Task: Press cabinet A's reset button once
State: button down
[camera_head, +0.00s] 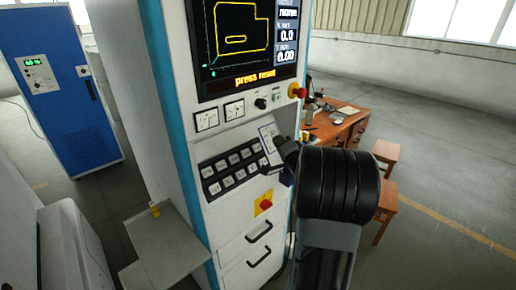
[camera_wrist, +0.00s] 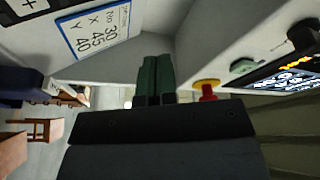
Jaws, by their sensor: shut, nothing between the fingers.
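A tall white machine cabinet (camera_head: 165,100) with blue edges fills the middle of the head view. No letter A is readable on it. Its screen (camera_head: 245,45) reads "press reset". Below the screen are a small green button (camera_head: 276,97), its label unreadable, and a red mushroom knob (camera_head: 297,91) on a yellow base. In the wrist view the green button (camera_wrist: 243,66) lies to the right of the red knob (camera_wrist: 207,91). My gripper (camera_wrist: 155,62) is shut and empty, left of the knob in that view. Contact with the panel is not visible.
A card with numbers (camera_wrist: 95,28) sits on the sloping panel beside my gripper. Push buttons (camera_head: 232,172) and a red switch on yellow (camera_head: 264,204) are lower down. A grey side shelf (camera_head: 165,245), a wooden desk (camera_head: 340,130) and a blue cabinet (camera_head: 65,85) stand around.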

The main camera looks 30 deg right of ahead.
aim_at(257, 148)
jog(key=shift+w+a+f+b, duration=0.2)
jog(key=shift+w+f+b, duration=0.6)
jog(key=shift+w, duration=0.35)
jog(key=shift+w+a+f+b, duration=0.25)
jog(key=shift+w+f+b, duration=0.4)
jog(key=shift+w+f, duration=0.45)
jog(key=shift+w+a+f+b, duration=0.2)
jog(key=shift+w+f+b, duration=0.55)
jog(key=shift+w, duration=0.5)
jog(key=shift+w+f+b, duration=0.2)
jog(key=shift+w+b, duration=0.1)
jog(key=shift+w+a+f, duration=0.1)
jog(key=shift+w+f, duration=0.15)
jog(key=shift+w, duration=0.05)
dwell(0.4)
jog(key=shift+s+r, duration=0.1)
jog(key=shift+r, duration=0.05)
jog(key=shift+s+r, duration=0.35)
jog(key=shift+s, duration=0.2)
dwell(0.4)
